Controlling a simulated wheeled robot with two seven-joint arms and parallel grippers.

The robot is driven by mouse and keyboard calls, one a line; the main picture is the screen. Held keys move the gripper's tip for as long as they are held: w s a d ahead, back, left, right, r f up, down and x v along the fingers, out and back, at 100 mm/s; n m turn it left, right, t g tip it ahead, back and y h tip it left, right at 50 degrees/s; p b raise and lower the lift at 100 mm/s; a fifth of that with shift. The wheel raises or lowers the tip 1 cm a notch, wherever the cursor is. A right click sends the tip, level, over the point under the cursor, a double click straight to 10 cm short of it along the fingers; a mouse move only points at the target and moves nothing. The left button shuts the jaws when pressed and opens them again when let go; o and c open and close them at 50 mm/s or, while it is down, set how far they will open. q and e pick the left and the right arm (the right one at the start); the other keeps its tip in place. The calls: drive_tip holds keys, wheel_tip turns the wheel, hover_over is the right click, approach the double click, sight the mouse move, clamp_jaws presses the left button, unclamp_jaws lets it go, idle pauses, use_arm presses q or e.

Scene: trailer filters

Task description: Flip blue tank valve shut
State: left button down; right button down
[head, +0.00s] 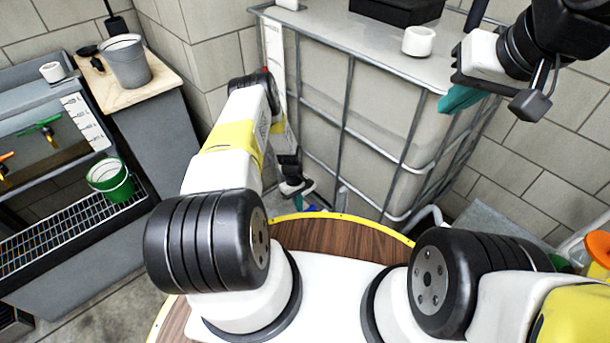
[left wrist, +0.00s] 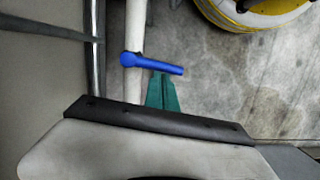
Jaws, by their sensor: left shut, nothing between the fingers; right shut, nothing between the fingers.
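The blue valve handle (left wrist: 155,65) shows in the left wrist view. It sits on a white pipe (left wrist: 134,35) and points right, roughly crosswise to the pipe. My left gripper (left wrist: 162,78) has its teal fingers together, with the tips right at the handle's lower edge. I cannot tell whether they touch it. In the head view my left arm reaches down beside the white caged tank (head: 365,110), and the handle is mostly hidden there. My right gripper (head: 460,98) is shut and empty, raised at the tank's upper right.
A white cup (head: 418,41) and a black box (head: 400,10) stand on the tank. A grey bucket (head: 125,62) stands on a wooden top at left. A green bucket (head: 110,180) sits on a grating. In the left wrist view, concrete floor (left wrist: 240,80) lies open right of the pipe.

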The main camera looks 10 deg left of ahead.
use_arm(q)
drive_tip(key=shift+s+d+f+n, duration=0.3)
drive_tip(key=shift+s+d+n, duration=0.3)
drive_tip(key=shift+s+n, duration=0.25)
drive_tip(key=shift+d, duration=0.1)
drive_tip(key=shift+w, duration=0.1)
drive_tip(key=w+a+r, duration=0.2)
drive_tip(key=r, duration=0.4)
drive_tip(key=w+a+r, duration=0.3)
drive_tip(key=r, duration=0.3)
drive_tip(key=shift+r, duration=0.2)
